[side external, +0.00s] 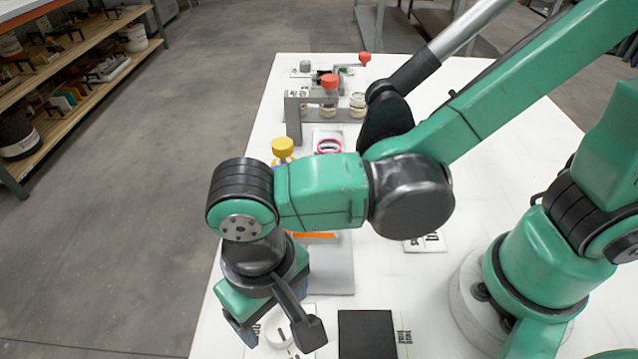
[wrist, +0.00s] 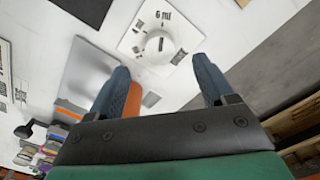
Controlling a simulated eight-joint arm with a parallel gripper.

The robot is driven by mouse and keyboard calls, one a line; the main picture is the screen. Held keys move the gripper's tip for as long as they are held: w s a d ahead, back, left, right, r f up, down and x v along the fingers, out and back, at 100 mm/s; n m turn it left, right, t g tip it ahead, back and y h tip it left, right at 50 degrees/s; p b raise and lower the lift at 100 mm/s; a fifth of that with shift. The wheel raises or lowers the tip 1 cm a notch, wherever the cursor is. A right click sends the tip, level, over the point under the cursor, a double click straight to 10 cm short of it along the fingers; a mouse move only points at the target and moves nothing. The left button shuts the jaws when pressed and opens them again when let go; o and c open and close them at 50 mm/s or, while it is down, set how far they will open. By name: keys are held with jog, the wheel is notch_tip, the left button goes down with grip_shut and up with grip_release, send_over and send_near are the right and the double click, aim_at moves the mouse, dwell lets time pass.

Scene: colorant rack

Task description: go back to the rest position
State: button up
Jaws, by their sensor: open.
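My gripper (side external: 275,333) hangs at the front left of the white table (side external: 385,272) in the side view. In the wrist view my gripper (wrist: 160,72) has its two blue-grey fingers spread wide with nothing between the tips. A small white round piece (wrist: 160,46) with a slot mark sits on a white card labelled "6 ml" (wrist: 138,38), just beyond the fingertips. In the side view the card is partly hidden by my gripper.
A grey rack (side external: 293,120) with small jars and a red cap (side external: 329,82) stands at the back. A yellow-capped bottle (side external: 283,147) and a pink ring (side external: 328,146) are nearer. A black square (side external: 366,335) lies at the front. A grey plate (wrist: 85,75) is beside the card.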

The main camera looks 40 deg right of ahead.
jog(key=shift+r, duration=0.15)
jog(key=w+d+r+m, duration=0.1)
jog(key=w+r+m, duration=0.1)
jog(key=w+r, duration=0.55)
jog(key=d+n+t, duration=0.1)
jog(key=d+t, duration=0.6)
jog(key=d, duration=1.5)
